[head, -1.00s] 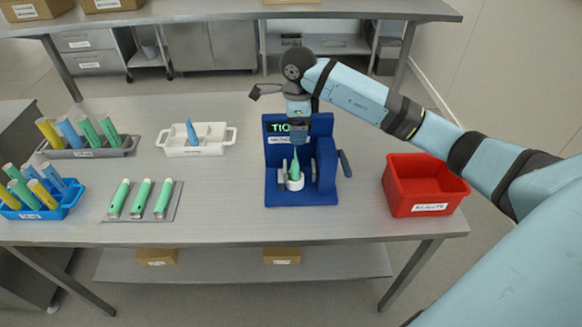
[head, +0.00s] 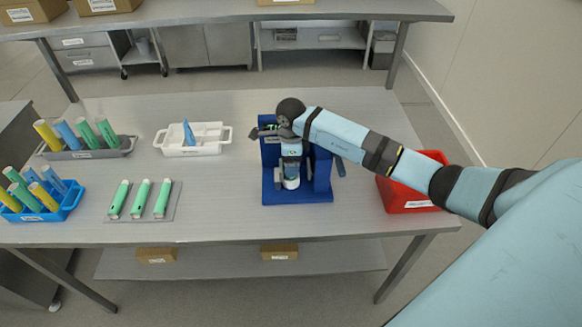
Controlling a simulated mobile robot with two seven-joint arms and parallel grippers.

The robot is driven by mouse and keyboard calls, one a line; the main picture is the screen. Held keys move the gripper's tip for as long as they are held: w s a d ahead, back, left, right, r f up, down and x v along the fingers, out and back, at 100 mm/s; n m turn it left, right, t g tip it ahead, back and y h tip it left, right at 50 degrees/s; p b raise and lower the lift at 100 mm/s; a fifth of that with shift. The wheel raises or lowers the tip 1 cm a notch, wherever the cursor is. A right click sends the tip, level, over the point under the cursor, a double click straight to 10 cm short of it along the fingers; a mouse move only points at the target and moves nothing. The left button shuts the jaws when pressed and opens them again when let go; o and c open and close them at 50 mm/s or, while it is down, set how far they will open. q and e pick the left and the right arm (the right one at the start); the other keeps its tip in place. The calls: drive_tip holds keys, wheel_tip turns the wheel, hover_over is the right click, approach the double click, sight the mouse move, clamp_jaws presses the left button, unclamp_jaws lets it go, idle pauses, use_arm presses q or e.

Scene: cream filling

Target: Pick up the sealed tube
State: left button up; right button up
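The blue sealing machine (head: 318,196) stands on the table, right of centre. A white cup-like holder (head: 292,184) sits at its front. My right gripper (head: 291,170) is directly above this holder, inside the machine, pointing down. The green tube that stood in the holder is now almost wholly hidden behind the gripper. I cannot tell whether the fingers are open or shut around it. My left gripper is not in view.
A white tray (head: 161,143) holding a blue tube stands left of the machine. Three green tubes lie on a grey plate (head: 127,216). A grey rack (head: 128,148) and a blue rack (head: 62,211) hold upright tubes at the left. A red bin (head: 396,199) is partly behind my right arm.

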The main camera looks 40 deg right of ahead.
drive_tip(key=shift+c, duration=0.5)
drive_tip(key=c, duration=0.9)
drive_tip(key=shift+r+b, duration=0.3)
drive_tip(key=shift+r, duration=12.25)
